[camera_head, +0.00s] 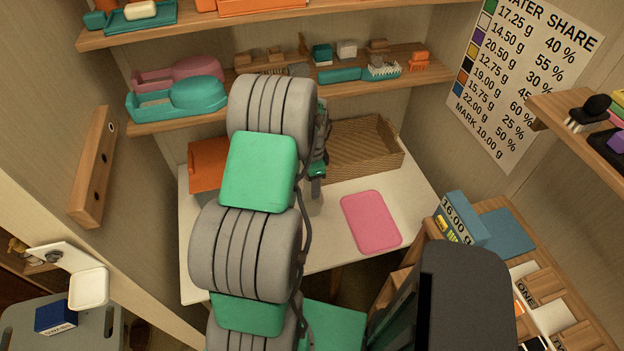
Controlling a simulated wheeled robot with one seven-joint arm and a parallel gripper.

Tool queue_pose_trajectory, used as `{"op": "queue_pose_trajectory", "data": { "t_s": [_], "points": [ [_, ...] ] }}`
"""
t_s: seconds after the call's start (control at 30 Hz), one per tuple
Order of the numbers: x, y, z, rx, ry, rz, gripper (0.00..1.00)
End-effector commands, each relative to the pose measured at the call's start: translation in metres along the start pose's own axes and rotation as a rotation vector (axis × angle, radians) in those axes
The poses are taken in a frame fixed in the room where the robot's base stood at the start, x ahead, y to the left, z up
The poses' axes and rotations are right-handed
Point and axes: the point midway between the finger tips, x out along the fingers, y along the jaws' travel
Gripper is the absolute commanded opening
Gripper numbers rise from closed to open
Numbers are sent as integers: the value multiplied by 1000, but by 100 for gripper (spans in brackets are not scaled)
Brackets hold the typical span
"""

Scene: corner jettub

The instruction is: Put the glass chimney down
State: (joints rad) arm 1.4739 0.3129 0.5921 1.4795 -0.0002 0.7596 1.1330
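My arm fills the middle of the head view, reaching over the white table (335,240). My gripper (316,185) is partly visible at the arm's far end, just left of the wicker basket. It points down over the table, and the arm hides much of it. A faint, greyish see-through shape, perhaps the glass chimney (313,205), shows just below the gripper. I cannot make out its outline, whether the fingers hold it, or whether it touches the table.
A pink mat (370,221) lies flat on the table, right of my gripper. A wicker basket (362,148) stands behind, and an orange container (206,163) at the left. A shelf (415,80) with small items hangs above. A wooden unit with a blue box (463,220) stands right.

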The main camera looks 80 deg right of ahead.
Motion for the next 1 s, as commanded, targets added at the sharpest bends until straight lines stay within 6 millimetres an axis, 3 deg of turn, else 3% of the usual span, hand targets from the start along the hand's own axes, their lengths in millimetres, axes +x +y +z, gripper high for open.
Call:
{"op": "queue_pose_trajectory", "data": {
  "t_s": [0.37, 0.4, 0.6, 0.87, 1.0],
  "points": [
    [8, -1, 0, 0, 1, -3, 0],
    [6, -1, 0, 0, 1, -3, 60],
    [6, -1, 0, 0, 1, -3, 76],
    [4, -1, 0, 0, 1, -3, 78],
    [-6, -2, -1, 0, 2, -5, 78]
  ]
}}
